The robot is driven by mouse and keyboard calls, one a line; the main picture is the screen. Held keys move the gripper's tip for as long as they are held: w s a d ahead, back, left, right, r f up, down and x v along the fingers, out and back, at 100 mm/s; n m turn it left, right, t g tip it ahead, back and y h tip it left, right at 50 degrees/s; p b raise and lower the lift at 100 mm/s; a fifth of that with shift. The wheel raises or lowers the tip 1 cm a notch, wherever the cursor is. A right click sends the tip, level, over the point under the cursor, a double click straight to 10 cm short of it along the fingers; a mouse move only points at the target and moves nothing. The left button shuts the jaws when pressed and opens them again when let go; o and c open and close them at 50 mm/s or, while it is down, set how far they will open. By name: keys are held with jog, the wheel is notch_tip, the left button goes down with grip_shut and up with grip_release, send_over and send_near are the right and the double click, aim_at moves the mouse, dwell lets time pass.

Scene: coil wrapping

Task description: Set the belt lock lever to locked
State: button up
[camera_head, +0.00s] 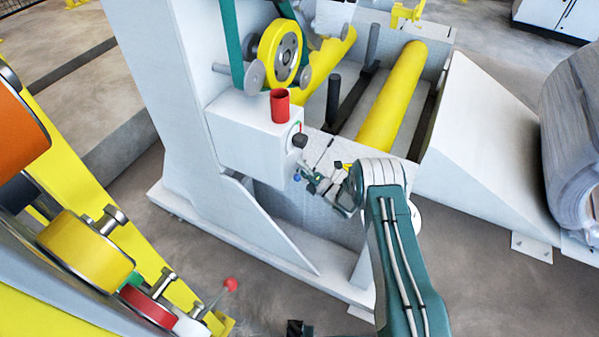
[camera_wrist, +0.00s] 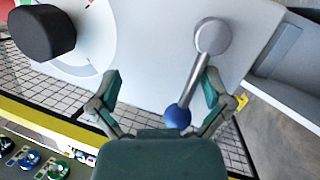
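A lever with a grey shaft and blue ball knob (camera_wrist: 177,116) is on a light grey panel (camera_wrist: 150,75) in the wrist view. Its round pivot (camera_wrist: 212,37) is at the top, and the shaft slants down and left to the ball. My gripper (camera_wrist: 160,88) is open, with one green-padded finger on each side. The ball and lower shaft appear between the fingers, close to the right one; I cannot tell if they touch. In the head view, my gripper (camera_head: 306,176) is at the white control box (camera_head: 245,140), with the small blue ball (camera_head: 297,178) beside it.
A black knob (camera_wrist: 42,32) on a red and green dial is left of the lever. Several coloured buttons (camera_wrist: 57,170) are at lower left. A red cylinder (camera_head: 280,105) stands on the box.

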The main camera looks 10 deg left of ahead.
jog(key=shift+w+d+r, duration=0.1)
jog(key=shift+w+r, duration=0.05)
jog(key=shift+r, duration=0.3)
jog(key=shift+w+d+r, duration=0.1)
jog(key=shift+w+r, duration=0.05)
jog(key=shift+r, duration=0.25)
jog(key=shift+s+d+f, duration=0.1)
jog(key=shift+s+f, duration=0.2)
jog(key=shift+s+d+r, duration=0.2)
jog(key=shift+s+d, duration=0.35)
jog(key=shift+d, duration=0.25)
jog(key=s+d, duration=0.7)
jog(key=d, duration=0.1)
jog(key=shift+s+f, duration=0.15)
jog(key=shift+f, duration=0.15)
jog(key=shift+a, duration=0.1)
